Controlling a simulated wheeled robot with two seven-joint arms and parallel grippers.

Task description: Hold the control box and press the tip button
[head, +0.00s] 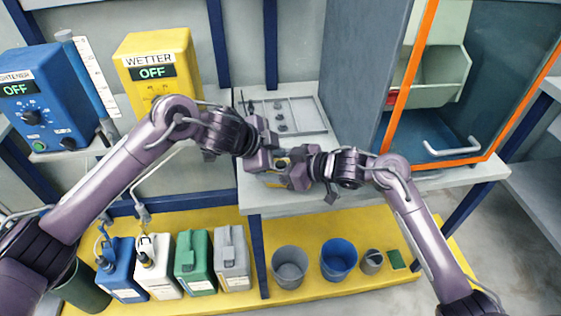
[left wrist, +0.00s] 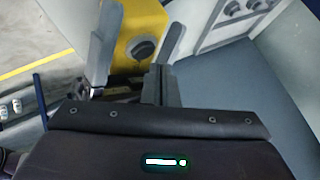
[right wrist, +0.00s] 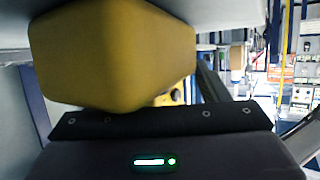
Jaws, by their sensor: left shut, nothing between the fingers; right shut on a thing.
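The yellow control box (head: 276,184) is mostly hidden behind my grippers in the head view. In the left wrist view its yellow face (left wrist: 143,20) carries a round dark button or knob (left wrist: 143,48). In the right wrist view the box (right wrist: 110,55) is large and close, hiding the fingers. My right gripper (head: 297,168) is shut on the box. My left gripper (head: 268,160) is shut and empty, close beside the box. Its fingers (left wrist: 160,84) point toward the box; I cannot tell whether they touch it. The tip button cannot be told for certain.
A grey bench (head: 400,182) lies under and right of the grippers, with a rack tray (head: 318,110) behind. An orange-framed cabinet (head: 400,65) stands at right. Blue and yellow WETTER (head: 185,45) units stand at left. Jugs and buckets (head: 338,258) fill the yellow lower shelf.

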